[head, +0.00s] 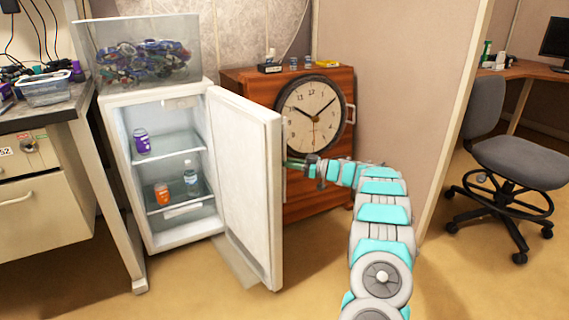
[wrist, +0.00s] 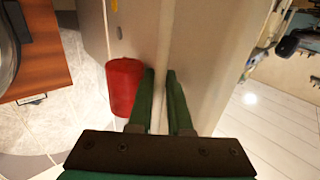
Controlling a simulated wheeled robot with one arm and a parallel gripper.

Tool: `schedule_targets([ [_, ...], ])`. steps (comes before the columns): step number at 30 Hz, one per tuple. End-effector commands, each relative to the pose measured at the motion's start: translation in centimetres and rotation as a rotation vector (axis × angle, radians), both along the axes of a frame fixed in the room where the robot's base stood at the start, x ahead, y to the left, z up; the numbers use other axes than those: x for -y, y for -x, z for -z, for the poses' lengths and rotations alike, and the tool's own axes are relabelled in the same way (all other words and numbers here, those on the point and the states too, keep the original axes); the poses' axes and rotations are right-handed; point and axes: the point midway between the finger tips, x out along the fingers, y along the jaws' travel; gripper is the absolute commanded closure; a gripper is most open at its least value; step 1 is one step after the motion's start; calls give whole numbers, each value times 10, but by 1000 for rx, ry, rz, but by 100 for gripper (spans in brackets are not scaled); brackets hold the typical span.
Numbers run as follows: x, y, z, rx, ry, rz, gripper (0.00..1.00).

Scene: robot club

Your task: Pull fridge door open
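The small white fridge (head: 118,170) stands at the left in the head view. Its door (head: 246,185) is swung wide open toward the right, and the inside shows. My gripper (head: 290,162) is at the outer side of the door, close to its free edge. In the wrist view the two green fingers (wrist: 161,90) are a small gap apart, in front of pale upright surfaces (wrist: 190,45).
A wooden cabinet (head: 320,205) with a round clock (head: 314,112) stands behind the door. A purple can (head: 142,142), an orange can (head: 162,193) and a bottle (head: 190,180) stand inside the fridge. A red cylinder (wrist: 122,88) shows beside the fingers. Floor (head: 310,270) before the door is clear.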

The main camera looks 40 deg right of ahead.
Motion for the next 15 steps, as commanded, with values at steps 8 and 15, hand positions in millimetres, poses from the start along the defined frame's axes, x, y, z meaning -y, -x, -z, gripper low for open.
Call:
schedule_targets([
  [8, 0, 0, 1, -1, 1, -1, 55],
  [15, 0, 1, 1, -2, 1, 0, 55],
])
